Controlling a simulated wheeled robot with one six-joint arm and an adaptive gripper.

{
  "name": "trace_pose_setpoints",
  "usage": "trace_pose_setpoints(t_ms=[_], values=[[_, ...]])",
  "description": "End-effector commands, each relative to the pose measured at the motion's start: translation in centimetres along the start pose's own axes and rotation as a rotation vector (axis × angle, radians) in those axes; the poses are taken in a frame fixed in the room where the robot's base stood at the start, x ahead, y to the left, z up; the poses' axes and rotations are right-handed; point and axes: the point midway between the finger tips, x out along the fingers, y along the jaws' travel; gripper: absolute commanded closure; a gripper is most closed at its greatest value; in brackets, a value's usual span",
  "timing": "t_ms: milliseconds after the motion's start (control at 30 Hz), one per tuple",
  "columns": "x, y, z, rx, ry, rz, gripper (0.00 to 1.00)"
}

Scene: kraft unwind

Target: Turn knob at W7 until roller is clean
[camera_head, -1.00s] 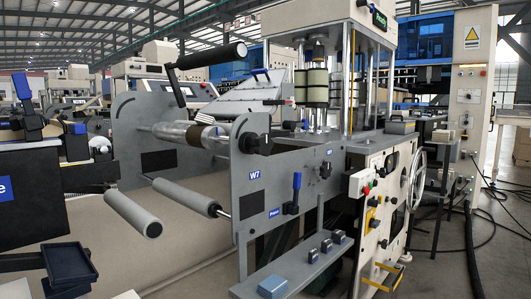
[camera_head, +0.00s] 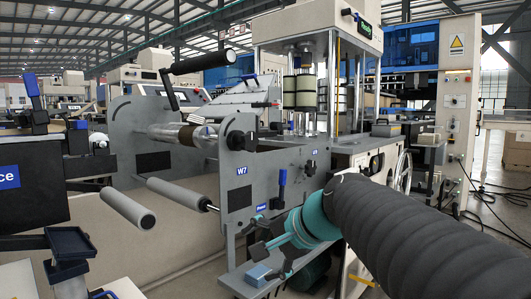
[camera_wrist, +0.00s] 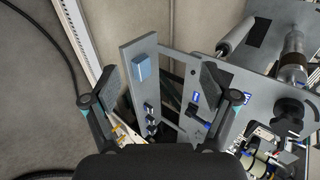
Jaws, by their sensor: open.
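The grey side plate (camera_head: 262,165) of the unwind stand carries a blue W7 label (camera_head: 242,170). A black knob (camera_head: 240,141) sits above that label, at the end of the clear shaft with a brown core (camera_head: 203,137). In the wrist view the large black knob (camera_wrist: 290,112) is at the right, outside the fingers. A second, smaller black knob (camera_head: 311,168) is further right on the plate. Two grey rollers (camera_head: 128,210) stick out at the left. My gripper (camera_head: 268,245) is open and empty, low in front of the plate, below and apart from the knobs.
A blue lever (camera_head: 282,178) stands on the plate close above my gripper. A grey shelf (camera_wrist: 140,100) with a blue block (camera_wrist: 141,66) and several dark blocks lies below. A black-handled crank (camera_head: 203,61) rises above the stand.

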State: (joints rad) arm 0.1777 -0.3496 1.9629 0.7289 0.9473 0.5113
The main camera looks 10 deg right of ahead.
Motion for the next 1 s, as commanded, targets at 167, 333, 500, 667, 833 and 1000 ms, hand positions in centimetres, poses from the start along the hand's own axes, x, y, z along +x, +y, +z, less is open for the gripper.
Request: trace_pose_setpoints(t_ms=[167, 333, 500, 667, 833, 1000], values=[[0.3, -9.7, -7.0, 0.422, -0.090, -0.269, 0.15], [-1.2, -16.1, -12.8, 0.712, -0.214, -0.478, 0.15], [-2.7, -19.1, -16.1, 0.860, -0.306, -0.593, 0.15], [-3.0, -20.2, -16.9, 0.899, -0.337, -0.623, 0.15], [-2.1, -21.1, -16.9, 0.899, -0.338, -0.623, 0.15], [-0.5, -22.4, -16.9, 0.898, -0.337, -0.622, 0.15]])
